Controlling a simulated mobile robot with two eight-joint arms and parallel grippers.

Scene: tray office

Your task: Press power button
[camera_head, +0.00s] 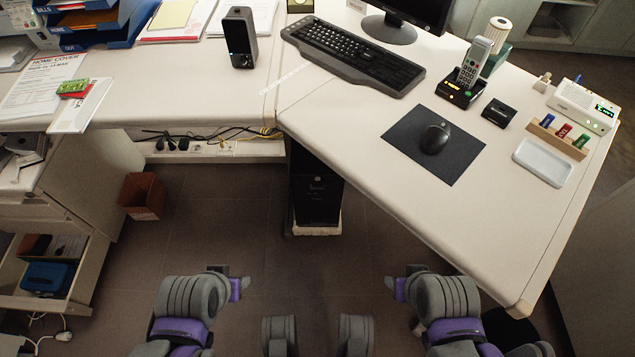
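A black computer tower (318,196) stands upright on a light base under the desk, near the middle of the view. A small light mark shows on its dark front, but the front is too dim to tell which detail is a power button. The black monitor (408,13) at the top is cut off by the frame, and no button on it can be made out. My two grey and purple arms are at the bottom left and bottom right, well in front of the tower and apart from it.
The white desk (330,115) overhangs the tower. It holds a keyboard (355,52), a speaker (240,38), a mouse (434,138) and a phone (470,68). A brown bin (142,196) and open drawers stand left. The floor (235,225) before the tower is clear.

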